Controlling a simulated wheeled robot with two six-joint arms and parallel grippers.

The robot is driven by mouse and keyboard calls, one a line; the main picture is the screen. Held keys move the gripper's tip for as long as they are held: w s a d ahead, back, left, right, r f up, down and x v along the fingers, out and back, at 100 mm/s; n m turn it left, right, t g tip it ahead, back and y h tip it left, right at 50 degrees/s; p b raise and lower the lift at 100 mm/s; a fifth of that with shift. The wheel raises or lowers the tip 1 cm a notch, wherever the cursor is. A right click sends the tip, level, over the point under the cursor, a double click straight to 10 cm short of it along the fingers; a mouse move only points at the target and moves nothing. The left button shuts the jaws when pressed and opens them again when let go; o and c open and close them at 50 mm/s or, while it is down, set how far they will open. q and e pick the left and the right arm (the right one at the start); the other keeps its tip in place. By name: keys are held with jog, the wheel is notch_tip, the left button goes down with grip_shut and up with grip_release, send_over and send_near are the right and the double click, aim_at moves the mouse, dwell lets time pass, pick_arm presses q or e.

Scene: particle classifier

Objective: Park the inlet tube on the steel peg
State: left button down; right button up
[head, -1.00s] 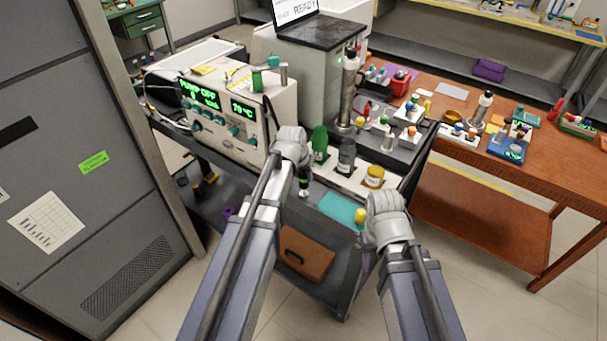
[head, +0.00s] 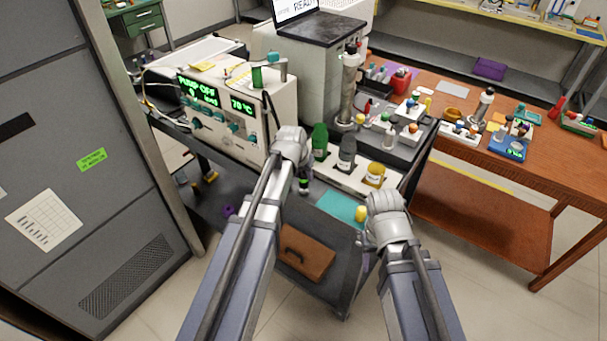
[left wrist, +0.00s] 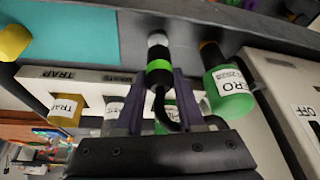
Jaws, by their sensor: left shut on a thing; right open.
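My left gripper (left wrist: 160,100) is shut on the inlet tube (left wrist: 158,75), a black tube end with a bright green band. The tube bends back as a black hose between the fingers. A short silvery piece (left wrist: 157,40) shows at the tube's far end; I cannot tell whether it is the steel peg or the tube's own tip. In the head view the green-banded tube (head: 304,184) shows just below my left wrist, over the dark cart top. My right gripper (head: 368,240) is open beside the cart's right edge, its fingers mostly hidden by the wrist.
The pump box (head: 215,115) stands behind left.

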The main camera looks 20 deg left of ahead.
aim_at(302, 176)
pick_arm(q)
jog(key=shift+f+b, duration=1.05)
jog(key=shift+f, duration=0.15)
jog(key=shift+c, duration=2.2)
grip_release()
jog(key=shift+r, duration=0.1)
jog(key=shift+r, duration=0.1)
jog(key=p+v, duration=0.7)
jog(key=shift+s+r, duration=0.15)
jog(key=shift+r, duration=0.2)
